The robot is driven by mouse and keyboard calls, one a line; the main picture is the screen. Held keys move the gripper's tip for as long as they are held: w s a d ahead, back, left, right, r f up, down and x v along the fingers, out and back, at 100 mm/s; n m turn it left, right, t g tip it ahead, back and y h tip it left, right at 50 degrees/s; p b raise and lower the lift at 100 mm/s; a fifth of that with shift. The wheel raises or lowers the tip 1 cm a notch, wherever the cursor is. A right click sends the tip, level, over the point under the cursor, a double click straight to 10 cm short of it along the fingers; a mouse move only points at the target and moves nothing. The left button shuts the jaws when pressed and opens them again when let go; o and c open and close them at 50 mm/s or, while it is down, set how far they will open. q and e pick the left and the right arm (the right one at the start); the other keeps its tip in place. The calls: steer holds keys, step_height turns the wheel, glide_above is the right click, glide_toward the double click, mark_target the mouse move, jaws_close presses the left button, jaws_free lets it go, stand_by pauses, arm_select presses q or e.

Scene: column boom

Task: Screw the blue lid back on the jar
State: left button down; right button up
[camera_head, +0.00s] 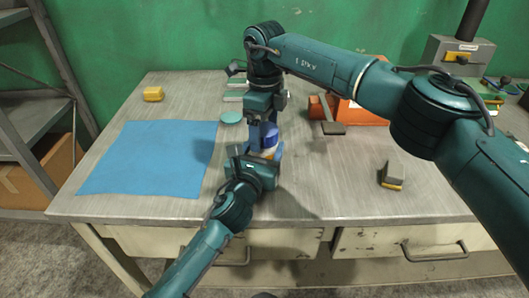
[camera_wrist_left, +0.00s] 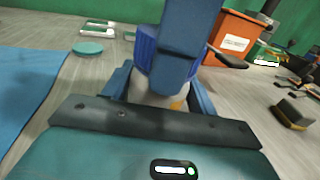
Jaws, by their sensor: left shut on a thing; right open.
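The jar (camera_wrist_left: 150,96) is pale and stands upright on the table between the fingers of my left gripper (camera_head: 267,154), which is shut on it. In the left wrist view only part of the jar shows, with a bit of orange at its side. The blue lid (camera_head: 270,134) is at the top of the jar; its ribbed side shows in the left wrist view (camera_wrist_left: 146,46). I cannot tell whether it is threaded tight. My right gripper (camera_head: 262,126) points down at the lid from above and is open, with one blue finger in front of the lid.
A blue mat (camera_head: 150,158) lies at left, with a yellow block (camera_head: 153,94) behind it. An orange box (camera_head: 362,112) and a grey-and-yellow block (camera_head: 392,176) are at right.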

step_height(320, 180, up, 12)
stand_by(0.6)
arm_select(q)
steer(key=shift+c, duration=1.9)
jaws_free()
steer(key=v, duration=1.3)
steer(key=shift+s, duration=0.1)
arm_select(e)
steer(key=shift+r, duration=0.2)
arm_select(q)
steer(key=shift+s, duration=0.1)
arm_select(e)
steer(key=shift+s+f, duration=0.1)
